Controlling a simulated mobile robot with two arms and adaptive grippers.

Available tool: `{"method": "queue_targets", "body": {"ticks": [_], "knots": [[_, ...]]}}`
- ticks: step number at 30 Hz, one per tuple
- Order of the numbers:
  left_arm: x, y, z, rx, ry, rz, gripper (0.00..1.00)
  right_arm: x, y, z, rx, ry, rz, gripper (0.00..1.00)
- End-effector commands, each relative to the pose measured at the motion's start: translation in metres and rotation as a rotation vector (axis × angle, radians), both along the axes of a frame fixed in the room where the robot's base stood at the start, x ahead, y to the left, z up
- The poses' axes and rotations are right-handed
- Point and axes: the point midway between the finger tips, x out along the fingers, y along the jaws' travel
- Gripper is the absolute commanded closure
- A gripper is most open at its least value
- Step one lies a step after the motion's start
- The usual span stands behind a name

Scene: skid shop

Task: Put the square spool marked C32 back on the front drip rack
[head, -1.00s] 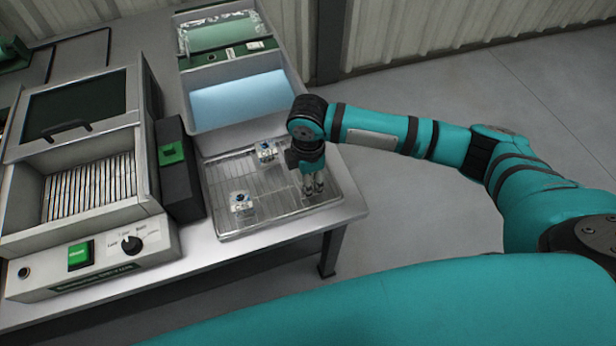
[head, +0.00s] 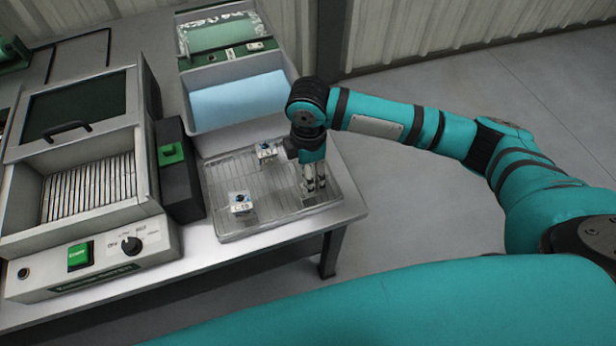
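The drip rack (head: 283,200) is a wire grid in a shallow clear tray at the front right of the bench. A similar spool (head: 266,152) stands at the rack's back, left of my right gripper. I cannot tell which spool, if any, is marked C32. My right gripper (head: 315,187) points down over the rack's right part. Its fingers are close together, and whether they hold something is unclear. My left gripper is not in view.
Behind the rack is a grey tank with a pale blue inside (head: 240,98). To the left stand a black box with a green button (head: 172,155) and a machine with a slatted bay (head: 90,189). The bench's right edge is close to the rack.

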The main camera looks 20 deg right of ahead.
Motion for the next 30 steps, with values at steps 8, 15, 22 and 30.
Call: {"method": "queue_targets", "body": {"ticks": [8, 15, 22, 30], "knots": [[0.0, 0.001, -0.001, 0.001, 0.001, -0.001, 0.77, 0.0, 0.0, 0.059, 0.001, -0.003, 0.002, 0.32], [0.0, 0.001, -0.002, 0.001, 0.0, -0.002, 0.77, 0.0, 0.0, 0.08, 0.0, 0.0, 0.0, 0.32], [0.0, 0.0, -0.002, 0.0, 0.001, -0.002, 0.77, -0.001, 0.0, 0.082, 0.0, 0.0, 0.0, 0.32], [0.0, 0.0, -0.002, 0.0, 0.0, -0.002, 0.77, -0.001, 0.0, 0.082, 0.0, 0.0, 0.0, 0.32]]}}
